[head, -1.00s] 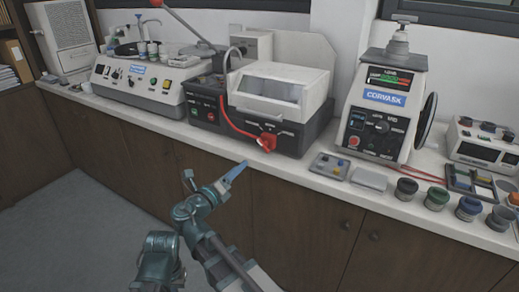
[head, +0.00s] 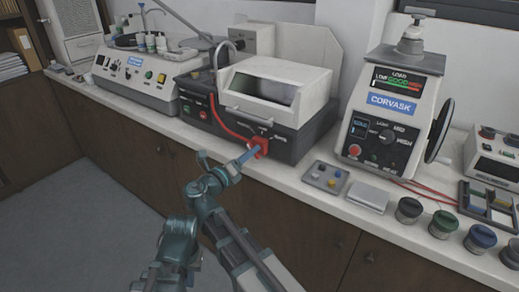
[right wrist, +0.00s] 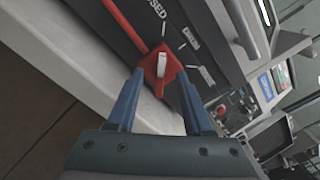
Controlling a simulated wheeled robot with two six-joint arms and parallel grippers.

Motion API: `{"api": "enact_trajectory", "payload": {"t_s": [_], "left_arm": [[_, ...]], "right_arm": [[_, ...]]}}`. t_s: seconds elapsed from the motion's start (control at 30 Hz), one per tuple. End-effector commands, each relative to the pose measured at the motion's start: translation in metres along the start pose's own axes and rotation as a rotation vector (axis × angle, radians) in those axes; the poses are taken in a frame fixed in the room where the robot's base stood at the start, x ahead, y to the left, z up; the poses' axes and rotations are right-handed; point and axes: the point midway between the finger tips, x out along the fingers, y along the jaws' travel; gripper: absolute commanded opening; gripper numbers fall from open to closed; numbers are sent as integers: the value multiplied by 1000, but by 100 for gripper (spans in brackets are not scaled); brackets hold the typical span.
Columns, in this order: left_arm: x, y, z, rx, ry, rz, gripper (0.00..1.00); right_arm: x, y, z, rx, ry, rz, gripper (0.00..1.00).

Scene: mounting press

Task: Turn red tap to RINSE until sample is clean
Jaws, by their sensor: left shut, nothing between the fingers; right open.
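The red tap (head: 262,144) sits low on the front of the black-based machine with a clear-windowed white lid (head: 274,84). My right gripper (head: 248,155) is at the tap in the head view. Its blue fingers (right wrist: 155,98) are open, the tap just ahead between their tips, not gripped. No left gripper fingers show. No sample is visible; the window is dark.
A red hose (head: 225,122) runs along the machine front to the tap. The counter edge lies below the tap.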

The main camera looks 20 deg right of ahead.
Motion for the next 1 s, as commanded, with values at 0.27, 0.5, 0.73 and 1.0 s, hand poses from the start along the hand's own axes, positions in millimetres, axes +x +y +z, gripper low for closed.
{"api": "enact_trajectory", "payload": {"t_s": [0.27,0.5,0.73,1.0], "left_arm": [[0,0,0,0,0,0,0],[0,0,0,0,0,0,0],[0,0,0,0,0,0,0],[0,0,0,0,0,0,0]], "right_arm": [[0,1,1,0,0,0,51],[0,1,1,0,0,0,10],[0,1,0,0,0,1,0],[0,0,0,30,0,1,0]]}}
